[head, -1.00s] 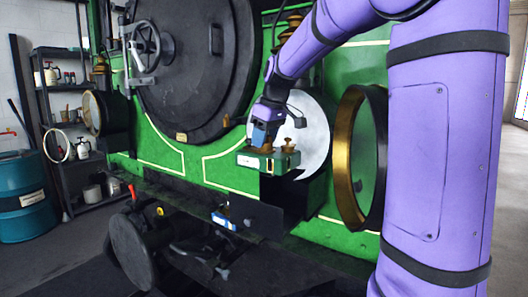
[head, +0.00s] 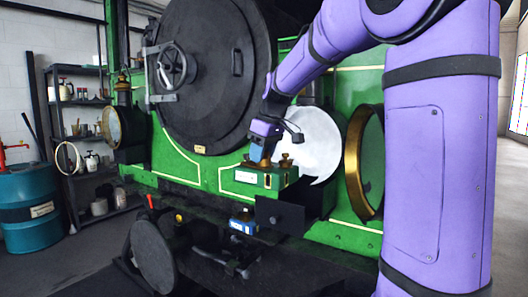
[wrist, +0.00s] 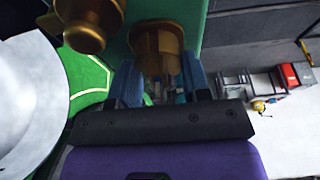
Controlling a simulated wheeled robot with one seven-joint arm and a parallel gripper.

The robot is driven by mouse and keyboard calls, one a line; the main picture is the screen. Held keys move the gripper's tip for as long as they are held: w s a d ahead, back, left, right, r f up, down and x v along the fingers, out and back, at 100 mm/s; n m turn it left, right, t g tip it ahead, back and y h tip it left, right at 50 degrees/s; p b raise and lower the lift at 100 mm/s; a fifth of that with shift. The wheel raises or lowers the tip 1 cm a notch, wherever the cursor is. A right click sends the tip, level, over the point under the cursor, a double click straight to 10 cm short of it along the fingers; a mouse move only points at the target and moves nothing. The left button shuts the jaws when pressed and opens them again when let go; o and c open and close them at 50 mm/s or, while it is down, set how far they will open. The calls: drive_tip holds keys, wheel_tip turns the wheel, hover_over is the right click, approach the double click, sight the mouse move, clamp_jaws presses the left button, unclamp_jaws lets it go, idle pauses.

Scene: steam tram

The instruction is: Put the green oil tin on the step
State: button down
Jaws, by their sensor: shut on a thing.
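The green oil tin (head: 282,178) is box-shaped, with a pale label and brass fittings on top. My gripper (head: 264,150) is above it, shut on one brass cap (wrist: 158,48). In the wrist view my blue fingers (wrist: 160,75) stand on either side of that cap, and the tin's green top (wrist: 115,45) fills the upper middle. The tin hangs about upright in front of the green engine. A dark ledge (head: 190,193) runs below and left of it. I cannot tell for sure which part is the step, or how large the gap under the tin is.
A small blue tin with a white label (head: 243,224) stands low, below the green tin. A black plate (head: 279,215) is just under and right of the held tin. A brass-rimmed ring (head: 358,160) stands to the right. A blue drum (head: 28,210) and shelves are at left.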

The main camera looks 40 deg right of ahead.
drive_tip(key=w+a+f+m, duration=0.1)
drive_tip(key=a+f, duration=0.3)
drive_tip(key=f, duration=0.9)
drive_tip(key=w+a+f+m, duration=0.1)
drive_tip(key=w+a+f, duration=0.2)
drive_tip(key=f, duration=1)
drive_tip(key=w+a+f+m+h, duration=0.1)
drive_tip(key=a+f, duration=0.4)
drive_tip(key=f, duration=0.8)
drive_tip(key=shift+w+a+m, duration=0.4)
drive_tip(key=shift+w+m, duration=0.1)
drive_tip(key=shift+w, duration=0.6)
